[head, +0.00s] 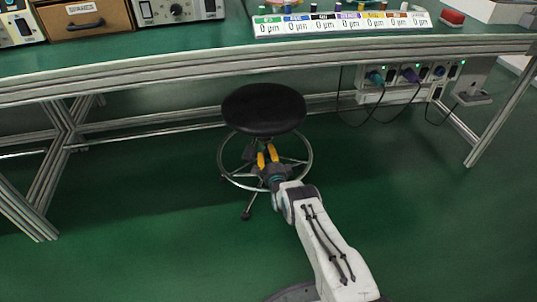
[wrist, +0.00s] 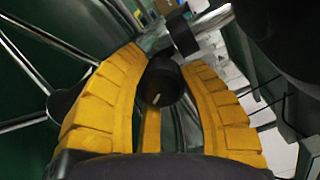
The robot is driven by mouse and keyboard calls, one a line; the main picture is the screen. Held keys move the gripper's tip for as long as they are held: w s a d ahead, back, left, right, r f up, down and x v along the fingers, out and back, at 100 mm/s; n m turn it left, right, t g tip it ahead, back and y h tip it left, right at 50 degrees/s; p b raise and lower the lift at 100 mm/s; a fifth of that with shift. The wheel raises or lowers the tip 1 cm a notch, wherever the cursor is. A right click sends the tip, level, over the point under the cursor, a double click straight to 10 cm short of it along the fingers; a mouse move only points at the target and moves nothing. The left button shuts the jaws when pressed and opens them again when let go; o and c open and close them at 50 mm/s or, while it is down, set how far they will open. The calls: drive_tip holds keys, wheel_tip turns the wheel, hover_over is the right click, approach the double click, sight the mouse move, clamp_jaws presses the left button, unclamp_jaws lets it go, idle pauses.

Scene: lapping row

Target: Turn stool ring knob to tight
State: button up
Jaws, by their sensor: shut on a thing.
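The stool stands under the workbench in the head view, with a round black seat (head: 264,109) and a chrome foot ring (head: 305,172). My gripper (head: 267,155) reaches in under the seat, with its yellow fingers close to the stool column. In the wrist view, a black ring knob (wrist: 160,82) with a short pale mark on its face sits between the fingertips. My gripper is shut on this knob there. Beside the knob, a black collar (wrist: 181,34) sits on a chrome tube. The wording of any knob label is not visible.
The workbench edge (head: 180,66) runs above and behind the stool, with metal legs at both sides. Power sockets with cables (head: 408,78) hang under the bench at the right. The green floor (head: 130,240) is clear at the left and right.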

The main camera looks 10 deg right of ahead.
drive_tip(key=n, duration=0.6)
drive_tip(key=shift+w+a+r, duration=0.15)
drive_tip(key=shift+r, duration=0.1)
drive_tip(key=n, duration=0.6)
idle(0.5)
drive_tip(key=o, duration=0.9)
drive_tip(key=shift+a, duration=0.1)
drive_tip(key=shift+o, duration=1.4)
drive_tip(key=shift+f, duration=0.2)
drive_tip(key=shift+d, duration=0.2)
drive_tip(key=shift+s+f, duration=0.1)
drive_tip(key=shift+s, duration=0.15)
